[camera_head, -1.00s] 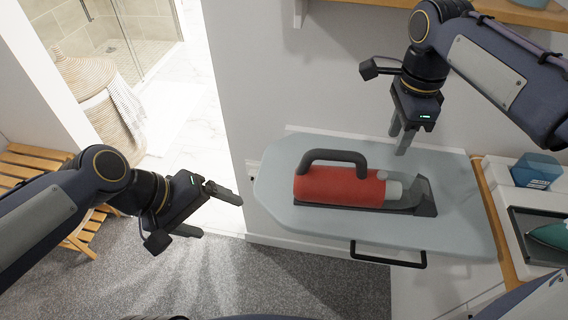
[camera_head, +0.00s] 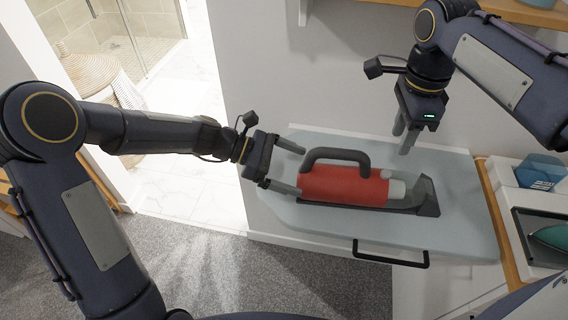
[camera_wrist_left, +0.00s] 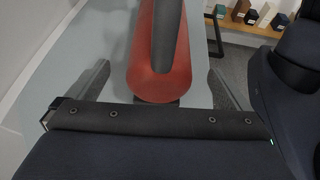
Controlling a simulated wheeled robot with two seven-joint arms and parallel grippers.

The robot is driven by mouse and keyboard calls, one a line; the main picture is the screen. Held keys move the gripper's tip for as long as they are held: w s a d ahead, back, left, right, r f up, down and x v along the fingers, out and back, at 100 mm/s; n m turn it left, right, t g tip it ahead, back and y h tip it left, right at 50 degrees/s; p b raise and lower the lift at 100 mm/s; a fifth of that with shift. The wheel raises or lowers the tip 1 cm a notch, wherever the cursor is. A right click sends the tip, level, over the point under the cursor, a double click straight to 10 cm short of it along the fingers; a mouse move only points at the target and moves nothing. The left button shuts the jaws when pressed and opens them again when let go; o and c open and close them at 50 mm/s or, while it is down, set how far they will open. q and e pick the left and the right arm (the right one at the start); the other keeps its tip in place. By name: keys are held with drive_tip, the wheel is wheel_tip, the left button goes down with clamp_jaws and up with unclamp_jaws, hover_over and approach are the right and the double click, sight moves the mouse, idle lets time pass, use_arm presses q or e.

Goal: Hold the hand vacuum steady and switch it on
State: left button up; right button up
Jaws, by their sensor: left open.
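The hand vacuum (camera_head: 345,187) has a red body, a dark looped handle and a grey nozzle end. It lies on the pale blue-grey ironing board (camera_head: 440,228), its red rear end to the left. My left gripper (camera_head: 294,168) is open at that rear end, one finger on each side and clear gaps beside the body. In the left wrist view the red body (camera_wrist_left: 156,75) sits between the spread fingers. My right gripper (camera_head: 405,140) hangs above the board's far edge, behind the nozzle. Its fingers look close together, but I cannot tell whether they are shut. No switch can be made out.
A black bar handle (camera_head: 390,262) juts from the board's near side. At right, a wooden edge (camera_head: 498,222) borders a counter with a blue container (camera_head: 540,170) and a teal iron (camera_head: 552,237). A wall stands close behind the board.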

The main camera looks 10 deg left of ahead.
sight(315, 176)
use_arm(q)
drive_tip(key=x, duration=0.6)
drive_tip(key=c, duration=1.6)
drive_tip(key=shift+c, duration=0.2)
use_arm(e)
clamp_jaws()
idle(0.5)
